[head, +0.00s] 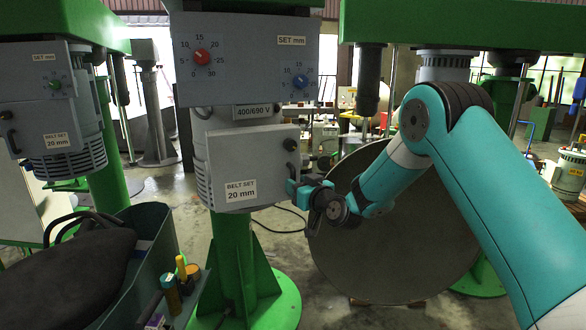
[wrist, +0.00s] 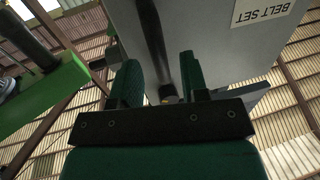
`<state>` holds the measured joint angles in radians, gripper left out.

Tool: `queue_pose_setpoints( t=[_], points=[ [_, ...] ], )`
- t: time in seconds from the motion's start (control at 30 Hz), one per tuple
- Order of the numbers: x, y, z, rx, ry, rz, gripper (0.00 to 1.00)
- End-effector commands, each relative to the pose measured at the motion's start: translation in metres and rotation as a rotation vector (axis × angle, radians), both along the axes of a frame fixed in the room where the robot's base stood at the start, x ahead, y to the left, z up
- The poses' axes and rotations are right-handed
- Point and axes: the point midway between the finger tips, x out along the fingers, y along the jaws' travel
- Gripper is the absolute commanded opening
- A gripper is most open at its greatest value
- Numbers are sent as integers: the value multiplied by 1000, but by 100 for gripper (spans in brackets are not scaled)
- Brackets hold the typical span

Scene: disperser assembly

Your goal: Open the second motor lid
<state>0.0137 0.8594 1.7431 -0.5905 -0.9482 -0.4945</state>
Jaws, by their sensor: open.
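The grey motor lid (head: 225,165) labelled "BELT SET 20 mm" is on the front of the middle machine and looks closed. A black knob (head: 290,145) shows at its upper right. My gripper (head: 298,189) is at the lid's lower right edge. In the wrist view the lid (wrist: 225,55) is close above my gripper (wrist: 160,78). A dark bar-like handle (wrist: 152,35) runs along the lid's side and reaches between my two green fingers. The fingers are open; I cannot tell whether either touches the handle.
Another machine at the left has a similar lid (head: 62,141). Above the middle lid is a panel with a red dial (head: 201,56) and a blue dial (head: 300,81). A dark bin (head: 150,260) stands at the lower left. A large grey disc (head: 400,240) is behind my arm.

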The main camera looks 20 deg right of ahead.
Motion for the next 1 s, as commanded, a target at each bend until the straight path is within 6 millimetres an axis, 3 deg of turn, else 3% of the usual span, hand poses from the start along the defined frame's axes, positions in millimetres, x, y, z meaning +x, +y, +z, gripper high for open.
queue_pose_setpoints(
  t=[0.2,0.57,0.77,1.0],
  points=[
    [22,8,1,0,1,2,41],
    [27,9,-1,0,1,0,41],
    [27,9,-1,0,1,0,0],
    [26,9,-1,0,1,1,0]
  ],
)
